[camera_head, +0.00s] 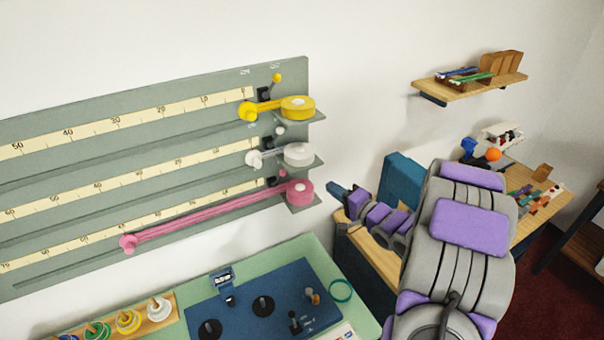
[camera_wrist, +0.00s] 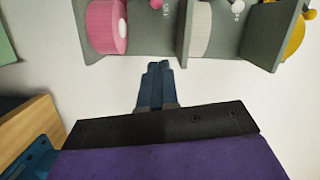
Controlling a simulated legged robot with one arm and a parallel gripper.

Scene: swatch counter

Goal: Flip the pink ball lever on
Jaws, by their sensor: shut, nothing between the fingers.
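The pink ball lever (camera_head: 283,173) is small, on a dark mount at the right end of the lowest row of the grey wall panel (camera_head: 200,97). It sits just left of the pink roll (camera_head: 300,193). In the wrist view a pink ball (camera_wrist: 156,4) shows at the top edge, beside the pink roll (camera_wrist: 106,27); the lever's tilt is hard to tell. My gripper (camera_head: 333,188) is shut and empty, to the right of the pink roll and apart from it. Its blue fingers (camera_wrist: 158,68) point toward the panel's edge.
A white roll (camera_head: 298,155) and yellow roll (camera_head: 298,107) stand on shelves above, with white (camera_head: 281,130) and yellow (camera_head: 277,77) ball levers. Below is a green table (camera_head: 318,258) with a blue board (camera_head: 240,310). A wooden wall shelf (camera_head: 470,90) hangs right.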

